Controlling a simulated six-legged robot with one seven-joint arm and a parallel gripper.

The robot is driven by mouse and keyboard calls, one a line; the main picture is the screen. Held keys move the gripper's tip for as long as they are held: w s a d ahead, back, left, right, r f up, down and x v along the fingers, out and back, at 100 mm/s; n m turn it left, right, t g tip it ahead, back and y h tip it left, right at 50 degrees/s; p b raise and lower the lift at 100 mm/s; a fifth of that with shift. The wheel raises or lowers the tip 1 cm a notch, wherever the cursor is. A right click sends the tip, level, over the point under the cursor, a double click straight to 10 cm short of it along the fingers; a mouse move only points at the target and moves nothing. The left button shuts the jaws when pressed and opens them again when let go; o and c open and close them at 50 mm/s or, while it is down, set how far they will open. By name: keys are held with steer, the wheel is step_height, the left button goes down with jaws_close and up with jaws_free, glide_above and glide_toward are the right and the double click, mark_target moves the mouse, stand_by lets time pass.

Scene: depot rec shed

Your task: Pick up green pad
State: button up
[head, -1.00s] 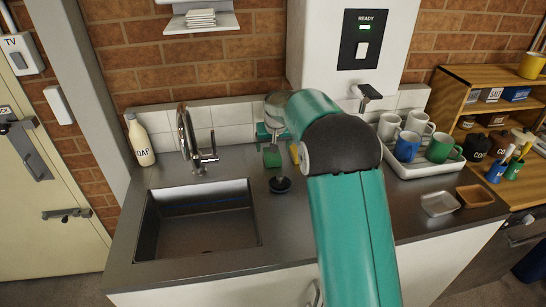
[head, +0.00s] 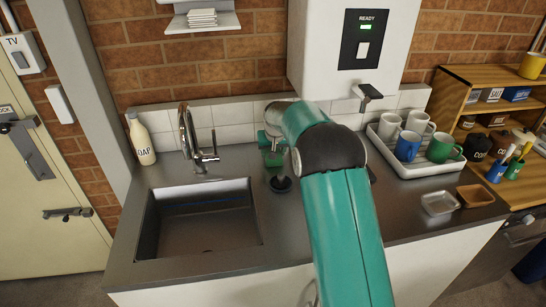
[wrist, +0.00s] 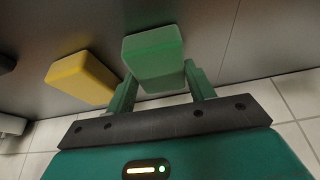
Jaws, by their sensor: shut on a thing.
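The green pad (wrist: 153,52) is a small block between the two fingers of my gripper (wrist: 160,84) in the wrist view. The fingers are shut on its near end. In the head view the green pad (head: 275,158) is a small patch at the back of the counter, right of the tap, under my gripper (head: 272,143). Part of it is hidden by my arm. I cannot tell whether it touches the counter.
A yellow pad (wrist: 82,77) lies beside the green one. A black plunger-like thing (head: 280,183) stands in front, close by. The sink (head: 200,243) and tap (head: 189,135) are to the left. A white tray (head: 422,170) of mugs is to the right.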

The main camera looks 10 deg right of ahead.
steer(key=shift+r, duration=0.1)
steer(key=shift+r, duration=0.55)
step_height(320, 180, up, 2)
steer(key=shift+s+r, duration=0.1)
steer(key=shift+r, duration=0.05)
steer(key=s+a+r, duration=0.1)
steer(key=s+r, duration=0.8)
steer(key=s, duration=0.4)
steer(key=shift+s+a+r, duration=0.15)
steer(key=shift+s+r, duration=0.05)
steer(key=shift+s, duration=0.15)
steer(key=o, duration=0.4)
steer(key=c, duration=0.3)
